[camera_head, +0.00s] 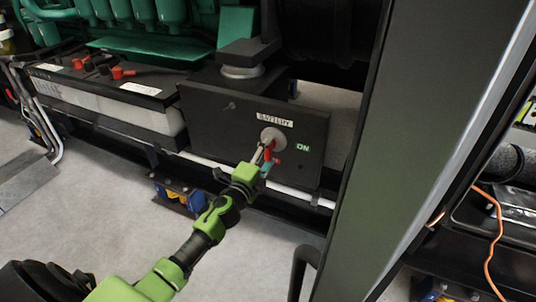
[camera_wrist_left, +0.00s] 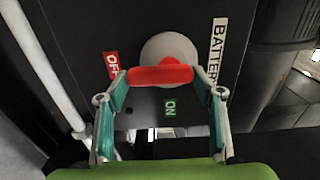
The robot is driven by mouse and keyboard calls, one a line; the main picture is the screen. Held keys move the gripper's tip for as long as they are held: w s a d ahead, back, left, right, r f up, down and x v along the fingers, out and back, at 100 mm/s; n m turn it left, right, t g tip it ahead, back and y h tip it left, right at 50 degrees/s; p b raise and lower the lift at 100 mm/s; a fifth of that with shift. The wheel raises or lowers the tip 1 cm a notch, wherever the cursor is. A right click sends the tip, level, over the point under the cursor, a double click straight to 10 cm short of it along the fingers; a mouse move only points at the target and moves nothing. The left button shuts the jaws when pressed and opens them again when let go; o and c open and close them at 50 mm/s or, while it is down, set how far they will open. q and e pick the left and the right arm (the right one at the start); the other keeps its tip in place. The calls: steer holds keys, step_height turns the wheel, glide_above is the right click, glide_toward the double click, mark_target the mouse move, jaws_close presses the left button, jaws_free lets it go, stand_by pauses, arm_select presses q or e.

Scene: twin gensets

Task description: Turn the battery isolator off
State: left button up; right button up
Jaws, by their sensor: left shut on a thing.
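The battery isolator is a red handle (camera_wrist_left: 160,75) on a pale round disc (camera_head: 272,136), set in a dark panel (camera_head: 215,110) on the genset. A white BATTERY label (camera_head: 275,119) is above the disc, and a green ON label (camera_head: 302,147) is to its right. The wrist view shows a red OFF label (camera_wrist_left: 111,65) left of the handle and the ON label (camera_wrist_left: 170,104) below it. The handle lies crosswise there, one end towards OFF. My left gripper (camera_head: 265,156) is shut on the handle, with one finger at each end. My right gripper is not seen.
A battery box (camera_head: 110,97) with red and black terminals stands left of the panel. A dark upright post (camera_head: 425,140) stands close on the right. A white pipe (camera_head: 300,193) runs below the panel. The grey floor (camera_head: 110,210) in front is mostly clear.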

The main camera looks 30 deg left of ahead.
arm_select(q)
steer(key=shift+o, duration=0.2)
steer(key=shift+f, duration=0.1)
steer(key=o, duration=1.1)
steer(key=s, duration=1.2)
steer(key=shift+d, duration=0.35)
